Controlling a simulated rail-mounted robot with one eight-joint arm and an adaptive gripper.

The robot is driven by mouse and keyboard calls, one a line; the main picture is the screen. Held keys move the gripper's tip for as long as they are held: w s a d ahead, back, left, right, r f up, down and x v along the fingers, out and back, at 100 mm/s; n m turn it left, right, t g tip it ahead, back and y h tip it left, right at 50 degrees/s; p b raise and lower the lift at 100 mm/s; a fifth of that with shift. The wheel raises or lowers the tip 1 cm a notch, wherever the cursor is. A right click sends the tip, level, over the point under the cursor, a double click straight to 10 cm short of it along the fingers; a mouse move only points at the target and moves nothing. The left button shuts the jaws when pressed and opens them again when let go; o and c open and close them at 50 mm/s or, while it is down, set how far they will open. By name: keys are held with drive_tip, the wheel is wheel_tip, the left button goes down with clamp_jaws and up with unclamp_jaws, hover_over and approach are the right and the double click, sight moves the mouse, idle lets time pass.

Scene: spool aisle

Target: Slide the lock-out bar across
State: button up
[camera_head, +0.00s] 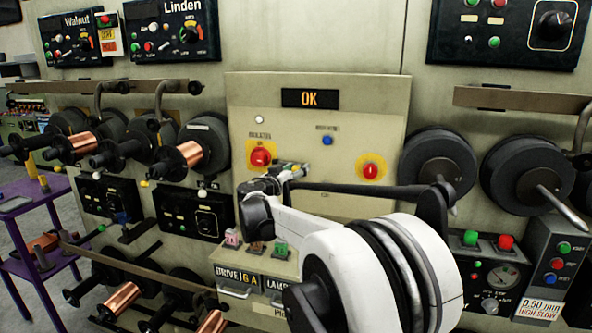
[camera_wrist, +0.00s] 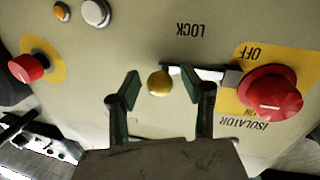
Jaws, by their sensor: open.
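The lock-out bar (camera_wrist: 212,72) is a short pale bar with a round yellow knob (camera_wrist: 159,83) at its left end in the wrist view. Its right end meets a grey block beside the red isolator switch (camera_wrist: 270,92), which sits on a yellow plate marked OFF and ON. The word LOCK appears upside down above the bar. My gripper (camera_wrist: 165,88) is open, with one finger on each side of the yellow knob and gaps showing on both sides. In the head view my gripper (camera_head: 292,170) is at the panel; my arm hides the bar there.
Wire spools (camera_head: 190,150) and black spools (camera_head: 438,163) flank the panel.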

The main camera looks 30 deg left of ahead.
sight(285, 164)
clamp_jaws()
drive_tip(key=shift+a, duration=0.1)
drive_tip(key=a, duration=0.1)
drive_tip(key=s+a, duration=0.1)
drive_tip(key=a, duration=0.1)
drive_tip(key=a+b, duration=0.1)
drive_tip(key=a, duration=0.1)
drive_tip(key=shift+s, duration=0.3)
unclamp_jaws()
drive_tip(key=shift+s+a, duration=0.1)
drive_tip(key=shift+a, duration=0.05)
